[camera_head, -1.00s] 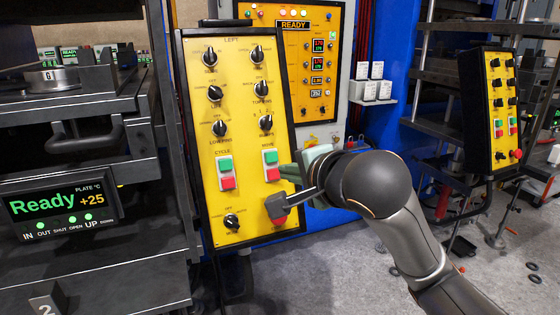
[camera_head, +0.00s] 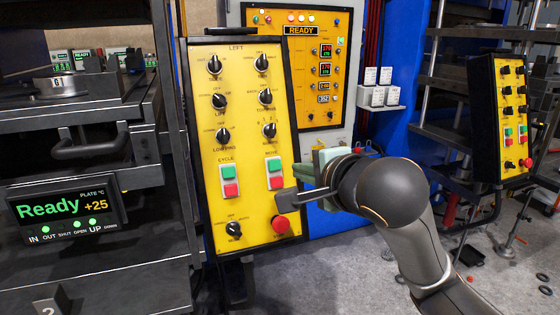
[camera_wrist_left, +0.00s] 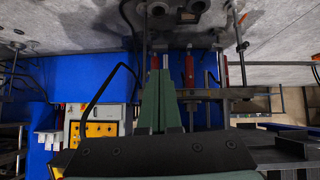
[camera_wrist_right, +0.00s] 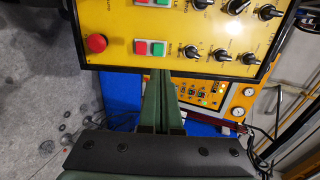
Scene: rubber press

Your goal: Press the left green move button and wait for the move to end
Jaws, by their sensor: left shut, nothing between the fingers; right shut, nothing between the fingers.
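The left yellow panel (camera_head: 240,70) carries the green move button (camera_head: 274,165) above a red one, right of the cycle pair. My right gripper (camera_head: 318,160) is shut and empty, with its pale green fingers just right of the panel, apart from the button in the head view. In the right wrist view the closed fingertips (camera_wrist_right: 160,73) lie just below the green move button (camera_wrist_right: 158,48) in the picture. My left gripper (camera_wrist_left: 158,72) is shut and empty, away from the panel, and is out of the head view. The press display (camera_head: 62,207) reads Ready, +25, with several green lights lit.
A red mushroom button (camera_head: 281,225) sits low on the left panel, near a dark part of my right gripper. A rear yellow panel (camera_head: 325,110) reads READY. A second control panel (camera_head: 503,115) stands at right.

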